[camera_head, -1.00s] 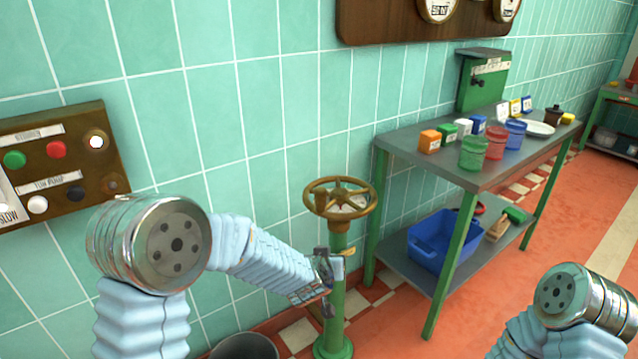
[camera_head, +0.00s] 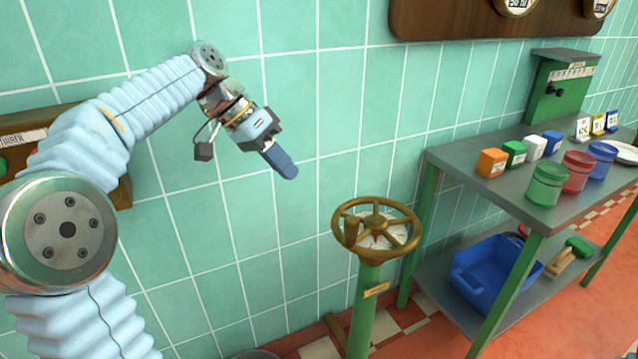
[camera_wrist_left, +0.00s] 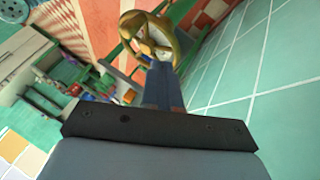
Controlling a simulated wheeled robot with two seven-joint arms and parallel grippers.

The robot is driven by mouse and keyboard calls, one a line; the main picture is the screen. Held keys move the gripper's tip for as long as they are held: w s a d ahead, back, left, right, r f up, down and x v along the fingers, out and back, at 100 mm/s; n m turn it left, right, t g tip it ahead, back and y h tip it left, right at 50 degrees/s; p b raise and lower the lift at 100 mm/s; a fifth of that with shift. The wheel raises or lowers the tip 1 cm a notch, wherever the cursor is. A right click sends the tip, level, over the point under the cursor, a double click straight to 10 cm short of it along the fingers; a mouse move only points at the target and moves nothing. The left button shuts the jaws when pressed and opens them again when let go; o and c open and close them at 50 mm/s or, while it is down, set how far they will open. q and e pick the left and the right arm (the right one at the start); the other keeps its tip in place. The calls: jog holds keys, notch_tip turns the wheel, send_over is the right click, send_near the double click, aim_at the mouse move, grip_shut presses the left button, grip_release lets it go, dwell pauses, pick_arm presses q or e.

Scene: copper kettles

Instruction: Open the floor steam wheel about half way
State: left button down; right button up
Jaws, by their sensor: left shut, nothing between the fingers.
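The floor steam wheel (camera_head: 376,212) is a brass handwheel with spokes on a green post (camera_head: 363,310). A pale dial shows beneath its spokes, too small to read. My left gripper (camera_head: 284,165) is shut and empty. It hangs up and to the left of the wheel, in front of the tiled wall, apart from the wheel. In the left wrist view the wheel (camera_wrist_left: 148,38) shows at top centre, beyond the gripper's blue finger (camera_wrist_left: 160,88). My right gripper is not in view.
A grey-topped table (camera_head: 455,158) on green legs stands right of the wheel, with small coloured boxes and jars. Its lower shelf holds a blue bin (camera_head: 490,270). A brown button panel (camera_head: 120,190) is partly behind my left arm. Open wall lies between gripper and wheel.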

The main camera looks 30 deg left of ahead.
pick_arm(q)
jog(key=w+d+f, duration=0.1)
jog(key=d+f, duration=0.6)
jog(key=d, duration=0.2)
jog(key=shift+f+b, duration=0.2)
jog(key=shift+b, duration=0.25)
